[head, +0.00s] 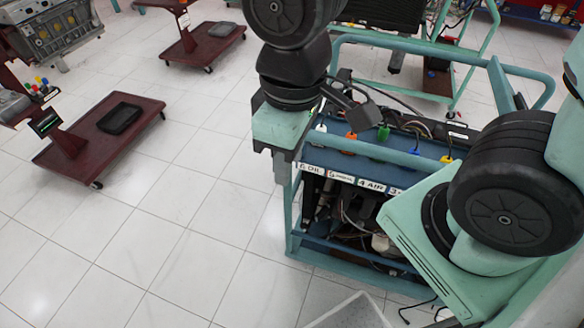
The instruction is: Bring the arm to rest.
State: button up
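My gripper (279,170) hangs pointing down near the middle of the head view, below its teal hand and black wrist. It is in front of the left end of a teal engine trainer frame (290,230). Nothing shows held in it. The fingers are seen at an angle where I cannot tell whether they are open or shut. My arm rises from the right side and leaves the top of the picture before coming back down to the wrist.
The trainer carries a labelled front strip (345,178) and coloured caps, close behind and right of my gripper. A dark red wheeled stand (85,160) is at left, another (205,42) farther back. A pale crate (350,312) is at bottom. White tiled floor at lower left is clear.

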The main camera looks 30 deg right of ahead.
jog(key=s, duration=0.1)
jog(key=s+a, duration=0.1)
jog(key=s, duration=0.1)
jog(key=shift+a+r, duration=0.15)
jog(key=shift+r, duration=0.1)
notch_tip(320, 180, down, 6)
jog(key=b, duration=0.6)
jog(key=shift+f, duration=0.2)
